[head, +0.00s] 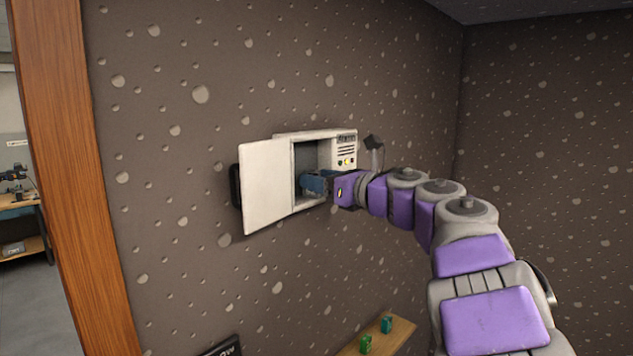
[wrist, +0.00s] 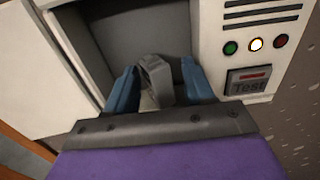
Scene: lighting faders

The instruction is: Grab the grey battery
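The grey battery (wrist: 157,80) stands inside an open white wall box (head: 318,136), seen in the wrist view between the two blue fingers of my gripper (wrist: 160,88). The fingers are spread, with a gap showing on the left of the battery and a smaller one on its right. In the head view my gripper (head: 315,184) reaches into the box opening from the right. The battery cannot be made out in the head view. Its lower part is hidden behind my gripper in the wrist view.
The box door (head: 268,187) hangs open to the left. A panel with green, white and red lights and a Test button (wrist: 249,81) is right of the opening. Below, a wooden shelf (head: 400,332) holds two small green items. A wooden post (head: 75,170) stands at left.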

